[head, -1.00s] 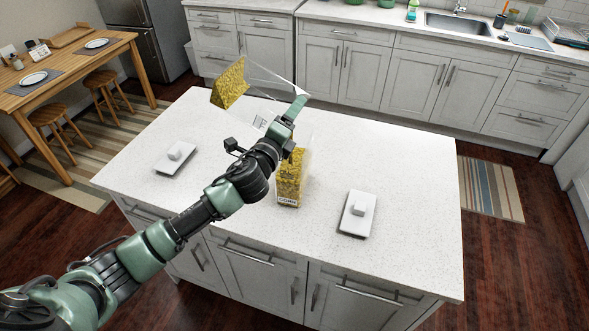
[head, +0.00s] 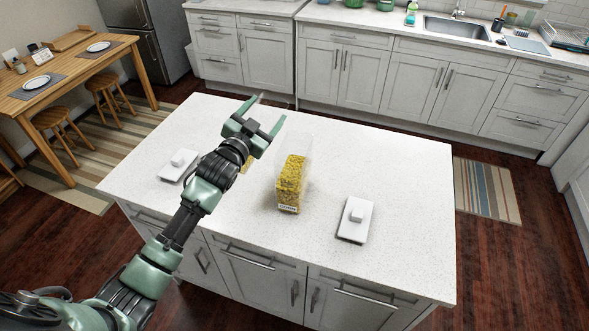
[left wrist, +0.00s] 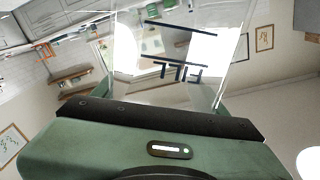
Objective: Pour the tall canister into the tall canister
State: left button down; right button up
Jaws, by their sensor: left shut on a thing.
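A tall clear canister (head: 290,185) with yellow contents and a small label low on its front stands upright on the white island counter. Its upper part is clear and looks empty. My left gripper (head: 262,115) is left of it and above the counter, shut on another clear canister. That held canister fills the space between the fingers in the left wrist view (left wrist: 180,60), with dark markings on its clear wall. In the head view my gripper and wrist mostly hide it; a small yellow patch (head: 247,164) shows beside the wrist. Its exact tilt is unclear. My right gripper is not in view.
Two white lids with knobs lie on the counter (head: 400,180), one at the left (head: 179,164) and one at the right (head: 355,219). The counter's right part and far edge are clear. A wooden table (head: 70,75) with stools stands at the far left.

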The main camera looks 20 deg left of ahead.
aim_at(259, 97)
pick_arm(q)
jog(key=shift+n, duration=0.7)
jog(key=shift+a+r+b, duration=0.1)
jog(key=shift+a+r, duration=0.1)
jog(key=shift+r, duration=0.6)
jog(key=shift+a+r+b, duration=0.15)
jog(key=shift+a+r, duration=0.05)
jog(key=shift+r, duration=0.55)
jog(key=shift+a+r+b, duration=0.1)
jog(key=shift+a+r, duration=0.1)
jog(key=shift+r, duration=0.6)
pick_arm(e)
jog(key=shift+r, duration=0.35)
pick_arm(q)
jog(key=shift+w, duration=0.1)
